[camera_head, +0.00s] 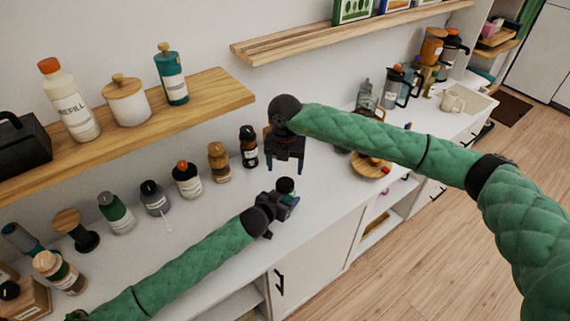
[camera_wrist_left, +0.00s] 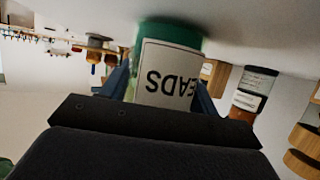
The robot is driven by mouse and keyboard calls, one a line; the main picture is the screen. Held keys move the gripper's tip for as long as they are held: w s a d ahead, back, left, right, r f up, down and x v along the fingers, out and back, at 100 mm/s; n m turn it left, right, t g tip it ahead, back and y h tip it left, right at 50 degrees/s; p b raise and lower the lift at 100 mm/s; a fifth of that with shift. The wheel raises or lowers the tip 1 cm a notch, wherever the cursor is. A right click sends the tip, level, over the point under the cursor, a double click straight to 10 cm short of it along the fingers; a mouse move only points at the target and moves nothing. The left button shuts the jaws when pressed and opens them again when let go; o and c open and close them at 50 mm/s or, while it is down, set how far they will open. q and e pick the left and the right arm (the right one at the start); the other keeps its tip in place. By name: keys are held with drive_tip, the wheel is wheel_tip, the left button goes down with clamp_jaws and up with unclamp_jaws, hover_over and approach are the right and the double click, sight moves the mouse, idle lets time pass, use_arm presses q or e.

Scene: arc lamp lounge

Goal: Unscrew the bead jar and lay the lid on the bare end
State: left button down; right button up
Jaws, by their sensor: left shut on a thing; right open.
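The bead jar (camera_head: 291,200) stands on the white counter, with a dark lid (camera_head: 286,185) on top. In the left wrist view, which is upside down, its green body and white label (camera_wrist_left: 168,75) with the letters "EADS" fill the space between the fingers. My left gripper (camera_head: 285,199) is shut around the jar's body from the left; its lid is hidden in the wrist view. My right gripper (camera_head: 286,168) is open and empty, pointing down just behind and above the lid, apart from it.
Several jars and bottles line the back of the counter (camera_head: 335,200), including a dark bottle (camera_head: 248,146) and an amber jar (camera_head: 218,161). A wooden shelf (camera_head: 215,92) hangs above. Counter right of the jar looks clear.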

sight(285, 183)
wheel_tip(285, 183, down, 8)
drive_tip(key=shift+r, duration=0.2)
idle(0.3)
drive_tip(key=c, duration=1)
drive_tip(key=shift+n, duration=1.7)
drive_tip(key=o, duration=1.1)
